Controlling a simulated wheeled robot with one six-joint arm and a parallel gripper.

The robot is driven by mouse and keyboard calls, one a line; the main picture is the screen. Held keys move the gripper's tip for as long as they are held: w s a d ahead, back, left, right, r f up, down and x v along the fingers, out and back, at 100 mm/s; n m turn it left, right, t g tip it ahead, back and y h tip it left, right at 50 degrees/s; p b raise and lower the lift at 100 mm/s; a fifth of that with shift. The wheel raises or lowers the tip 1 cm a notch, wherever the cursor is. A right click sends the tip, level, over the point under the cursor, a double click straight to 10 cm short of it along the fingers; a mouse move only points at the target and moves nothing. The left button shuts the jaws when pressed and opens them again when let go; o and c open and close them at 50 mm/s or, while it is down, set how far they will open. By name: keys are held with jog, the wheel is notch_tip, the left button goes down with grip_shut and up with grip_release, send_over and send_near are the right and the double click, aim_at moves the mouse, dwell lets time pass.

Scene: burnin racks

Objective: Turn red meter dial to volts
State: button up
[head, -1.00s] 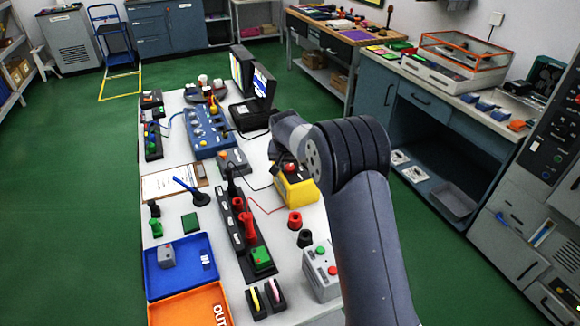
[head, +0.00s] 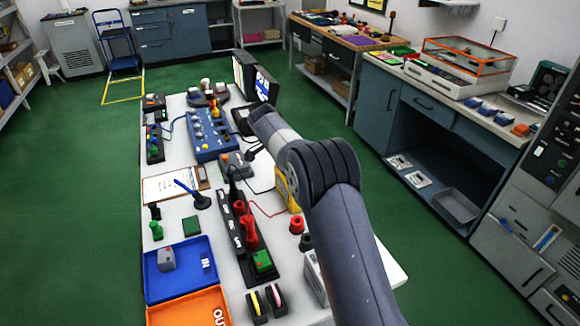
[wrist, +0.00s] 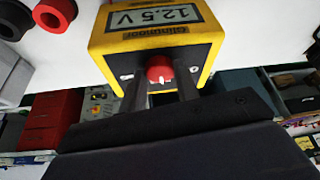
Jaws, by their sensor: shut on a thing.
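The yellow meter (wrist: 212,50) fills the top of the wrist view, seen upside down. The lettering around the dial is hidden or too small to read. In the head view the yellow meter (head: 281,184) is mostly hidden behind my arm, and my gripper is hidden there.
A black strip with red and black plugs (head: 247,230) lies left of the meter. Red and black round pieces (head: 296,224) stand near its front. A blue instrument box (head: 209,135) and open screens (head: 264,86) stand farther back. A blue tray (head: 157,285) is front left.

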jog(key=shift+m+g, duration=0.3)
jog(key=shift+m, duration=0.3)
jog(key=o, duration=1)
jog(key=v, duration=1)
jog(key=shift+a+r, duration=0.25)
jog(key=shift+r, duration=0.05)
jog(key=x, duration=1)
jog(key=shift+d+f, duration=0.25)
jog(key=shift+f, duration=0.1)
